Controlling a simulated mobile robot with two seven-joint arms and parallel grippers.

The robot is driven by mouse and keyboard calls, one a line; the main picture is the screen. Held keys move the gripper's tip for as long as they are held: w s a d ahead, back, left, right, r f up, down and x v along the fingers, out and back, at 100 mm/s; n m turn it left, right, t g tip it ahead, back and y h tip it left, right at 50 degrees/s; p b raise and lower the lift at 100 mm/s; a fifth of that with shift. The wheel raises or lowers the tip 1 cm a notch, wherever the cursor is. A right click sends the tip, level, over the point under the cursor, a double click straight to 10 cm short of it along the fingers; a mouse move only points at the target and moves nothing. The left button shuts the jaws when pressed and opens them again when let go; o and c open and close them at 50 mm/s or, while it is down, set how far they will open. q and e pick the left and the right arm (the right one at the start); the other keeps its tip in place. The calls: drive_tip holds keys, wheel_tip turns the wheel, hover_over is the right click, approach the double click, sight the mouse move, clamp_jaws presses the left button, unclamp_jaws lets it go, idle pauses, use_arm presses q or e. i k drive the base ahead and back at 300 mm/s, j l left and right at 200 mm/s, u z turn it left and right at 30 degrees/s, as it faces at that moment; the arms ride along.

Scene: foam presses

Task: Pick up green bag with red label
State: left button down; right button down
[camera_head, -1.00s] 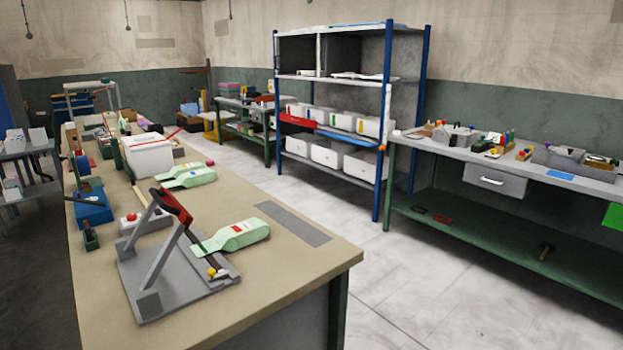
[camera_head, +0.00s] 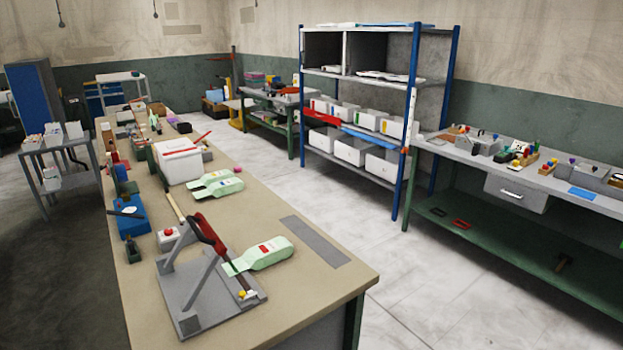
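A pale green bag (camera_head: 272,254) with a small red label lies flat on the long workbench (camera_head: 330,287), its narrow end over the edge of the grey lever press (camera_head: 192,297). Two more pale green bags (camera_head: 222,188) lie side by side farther back, next to a white box; their labels are too small to read surely. Neither of my grippers is in view.
A white box (camera_head: 179,163), blue tool (camera_head: 127,214) and red-button box (camera_head: 168,238) share the bench. A blue-posted shelf (camera_head: 408,150) and a side bench (camera_head: 560,186) stand right. The floor between is clear.

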sight(259, 257)
drive_tip(key=i+j+u, duration=0.1)
drive_tip(key=u, duration=0.35)
drive_tip(key=i+u, duration=0.3)
drive_tip(key=u, duration=0.15)
